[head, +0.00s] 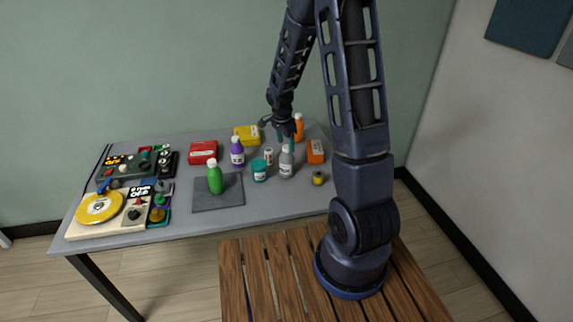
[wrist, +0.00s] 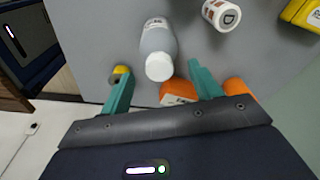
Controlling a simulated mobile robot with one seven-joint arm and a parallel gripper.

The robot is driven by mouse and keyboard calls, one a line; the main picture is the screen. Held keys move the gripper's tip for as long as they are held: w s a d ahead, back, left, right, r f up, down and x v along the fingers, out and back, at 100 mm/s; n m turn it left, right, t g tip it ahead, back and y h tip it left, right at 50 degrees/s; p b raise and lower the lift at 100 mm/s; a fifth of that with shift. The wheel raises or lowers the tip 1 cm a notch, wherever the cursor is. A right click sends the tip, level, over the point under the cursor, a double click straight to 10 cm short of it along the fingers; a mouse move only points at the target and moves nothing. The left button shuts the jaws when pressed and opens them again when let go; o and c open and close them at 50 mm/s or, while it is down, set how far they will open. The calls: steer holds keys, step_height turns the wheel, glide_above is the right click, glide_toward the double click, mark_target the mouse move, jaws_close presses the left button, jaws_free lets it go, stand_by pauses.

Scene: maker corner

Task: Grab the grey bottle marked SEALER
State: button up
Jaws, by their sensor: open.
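The grey bottle (head: 286,165) with a white cap and a pale label stands upright towards the right of the table in the head view. Its label is too small to read there. In the wrist view the grey bottle (wrist: 157,42) lies between the lines of the two teal fingers, its white cap towards my gripper. My gripper (wrist: 158,72) is open and empty, with one finger on each side of the cap and gaps between. In the head view my gripper (head: 282,138) is above and just behind the bottle.
A small white jar (head: 268,156), a teal tin (head: 259,170) and a purple bottle (head: 237,153) stand left of it. An orange box (head: 315,152), an orange bottle (head: 299,127) and a yellow roll (head: 318,178) are nearby. A green bottle (head: 215,178) stands on a dark mat (head: 230,200).

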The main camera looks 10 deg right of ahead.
mark_target(286, 147)
steer(key=shift+d+f, duration=0.2)
steer(key=shift+f, duration=1.5)
steer(key=shift+c, duration=0.2)
jaws_close()
